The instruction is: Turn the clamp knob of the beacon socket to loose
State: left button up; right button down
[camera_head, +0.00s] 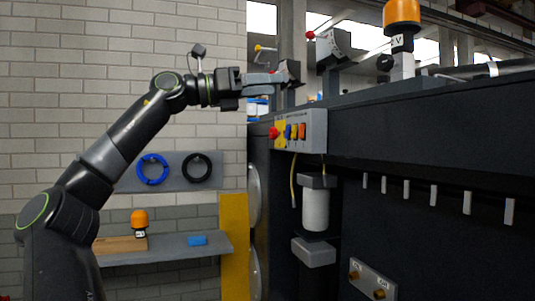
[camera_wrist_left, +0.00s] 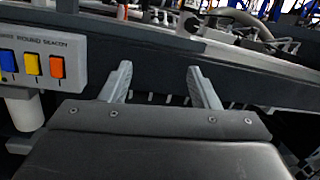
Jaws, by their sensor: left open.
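An orange beacon (camera_head: 402,12) stands upright on a pale socket post (camera_head: 401,66) on top of the dark chassis at the upper right. The clamp knob (camera_head: 385,62) is a small black knob on the left side of that post. Its turn position is too small to read. My left gripper (camera_head: 290,76) is open and empty, left of the knob and well apart from it, near the chassis's left end. In the left wrist view, the two grey fingers of my left gripper (camera_wrist_left: 160,84) are spread before the dark chassis side. My right gripper is not in view.
A grey switch box (camera_head: 301,130) with a red knob and coloured switches sits below my left gripper. It also shows in the left wrist view (camera_wrist_left: 75,45). The dark chassis (camera_head: 435,135) fills the right side. A shelf (camera_head: 175,248) with another orange beacon (camera_head: 139,219) stands at the lower left.

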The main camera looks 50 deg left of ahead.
pick_arm(q)
jog(key=w+a+f+n+t, duration=0.1)
jog(key=w+a+f+n, duration=0.3)
jog(key=w+a+f, duration=0.1)
jog(key=w+a+f+n+y, duration=0.1)
jog(key=w+a+f+n, duration=0.3)
jog(key=f, duration=0.6)
jog(key=shift+w+a+t, duration=0.4)
jog(key=shift+w+a, duration=0.15)
jog(key=shift+w, duration=0.8)
